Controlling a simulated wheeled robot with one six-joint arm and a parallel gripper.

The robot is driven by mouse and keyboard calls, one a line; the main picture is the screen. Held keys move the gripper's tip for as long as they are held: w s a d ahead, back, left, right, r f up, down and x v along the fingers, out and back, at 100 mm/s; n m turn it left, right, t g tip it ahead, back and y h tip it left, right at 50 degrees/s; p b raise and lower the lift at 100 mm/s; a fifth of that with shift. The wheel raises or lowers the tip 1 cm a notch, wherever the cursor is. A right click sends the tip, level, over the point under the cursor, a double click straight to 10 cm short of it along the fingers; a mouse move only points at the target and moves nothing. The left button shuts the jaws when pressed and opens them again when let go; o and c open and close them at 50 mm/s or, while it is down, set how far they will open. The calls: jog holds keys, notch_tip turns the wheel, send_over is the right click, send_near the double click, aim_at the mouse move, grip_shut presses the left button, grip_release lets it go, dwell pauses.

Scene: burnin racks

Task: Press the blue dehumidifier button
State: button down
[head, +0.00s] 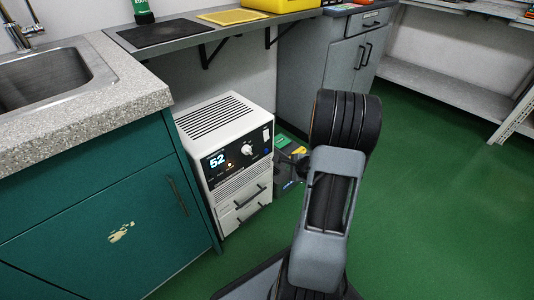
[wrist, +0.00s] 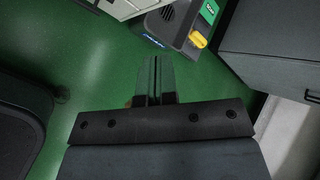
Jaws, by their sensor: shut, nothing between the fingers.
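The dehumidifier (head: 240,113) is a white box under the counter, with a black front panel, a lit display reading 52 and a white knob (head: 248,150). Its small blue button (head: 266,151) is at the right end of the panel. A white corner of the dehumidifier (wrist: 122,8) shows at the top of the wrist view; the button cannot be made out there. My gripper (wrist: 151,60) is shut and empty, pointing past green floor, apart from the dehumidifier. In the head view my arm stands to the right of the dehumidifier and largely hides the gripper.
A grey device with green and yellow parts (wrist: 180,22) stands beside the dehumidifier; it shows partly in the head view (head: 290,152). A teal cabinet (head: 110,225) is at left, a grey cabinet (head: 345,65) behind. Green floor at right is clear.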

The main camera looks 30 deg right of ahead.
aim_at(266, 151)
jog(key=shift+w, duration=0.15)
jog(key=w+a+p, duration=0.1)
jog(key=w, duration=0.7)
jog(key=shift+w+a, duration=0.2)
jog(key=shift+a, duration=0.15)
jog(key=shift+w, duration=0.15)
dwell(1.9)
jog(key=shift+w+b, duration=0.3)
jog(key=shift+w+a, duration=0.1)
jog(key=shift+w, duration=0.3)
dwell(0.6)
jog(key=shift+s, duration=0.15)
jog(key=shift+s+b, duration=0.55)
jog(key=shift+s, duration=0.15)
